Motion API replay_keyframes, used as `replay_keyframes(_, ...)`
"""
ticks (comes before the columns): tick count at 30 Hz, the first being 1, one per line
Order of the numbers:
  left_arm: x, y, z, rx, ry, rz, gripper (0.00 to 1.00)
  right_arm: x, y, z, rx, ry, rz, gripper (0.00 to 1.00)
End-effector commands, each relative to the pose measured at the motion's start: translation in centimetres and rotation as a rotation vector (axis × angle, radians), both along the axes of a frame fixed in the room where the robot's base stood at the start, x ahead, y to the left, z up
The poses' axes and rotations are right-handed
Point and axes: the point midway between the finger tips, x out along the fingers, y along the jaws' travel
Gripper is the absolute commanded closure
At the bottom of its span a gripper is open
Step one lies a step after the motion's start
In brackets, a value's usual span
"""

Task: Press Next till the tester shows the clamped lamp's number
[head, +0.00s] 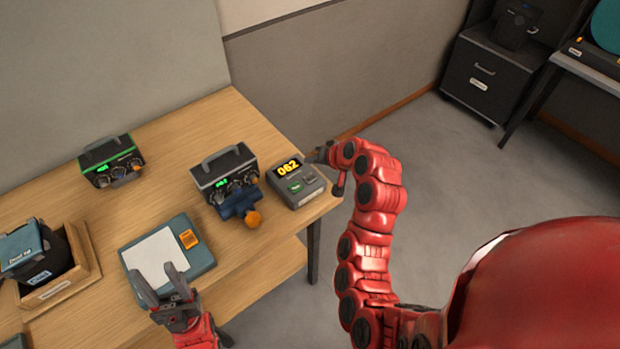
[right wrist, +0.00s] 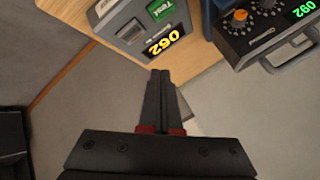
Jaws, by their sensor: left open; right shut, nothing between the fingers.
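The tester (head: 310,190) is a grey box at the table's right end; its yellow display reads 062. It has a green Test button (right wrist: 160,10) and a grey button (right wrist: 130,32), whose label I cannot read. My left gripper (head: 154,271) is open and empty over a teal board.
A similar dark unit (head: 110,160) with a green display stands farther left. The teal board (head: 203,262) carries a white sheet and orange label. A wooden tray (head: 92,262) holds a dark box at left.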

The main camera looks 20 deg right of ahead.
Motion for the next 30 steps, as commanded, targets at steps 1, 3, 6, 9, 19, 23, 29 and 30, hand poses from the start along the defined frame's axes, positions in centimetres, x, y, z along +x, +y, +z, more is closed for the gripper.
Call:
replay_keyframes(1, 0.0, 0.0, -0.4, 0.0, 0.0, 0.0, 0.5, -0.1, 0.0, -1.1, 0.001, 0.004, 0.0, 1.0)
replay_keyframes(3, 0.0, 0.0, -0.7, 0.0, 0.0, 0.0, 0.5, -0.1, -0.1, -2.1, 0.001, 0.002, -0.002, 1.0)
replay_keyframes(6, 0.0, 0.0, -1.7, 0.0, 0.0, 0.0, 0.5, 0.0, -0.1, -3.7, 0.0, -0.001, -0.003, 1.0)
replay_keyframes(9, 0.0, 0.0, -2.3, 0.0, 0.0, 0.0, 0.5, 0.0, 0.0, -4.6, 0.0, -0.001, -0.002, 1.0)
replay_keyframes(19, 0.0, 0.0, -2.5, 0.0, 0.0, 0.0, 0.5, 0.0, 0.0, -5.0, 0.0, -0.002, -0.001, 1.0)
replay_keyframes(23, 0.0, 0.0, -2.5, 0.0, 0.0, 0.0, 0.5, 0.0, 0.0, -4.9, 0.0, -0.002, -0.001, 1.0)
replay_keyframes(29, 0.0, 0.0, -2.5, 0.0, 0.0, 0.0, 0.5, 0.0, 0.0, -5.0, 0.0, -0.002, -0.001, 1.0)
replay_keyframes(30, 0.0, 0.0, -2.5, 0.0, 0.0, 0.0, 0.5, 0.0, 0.0, -4.9, 0.0, -0.002, -0.001, 1.0)
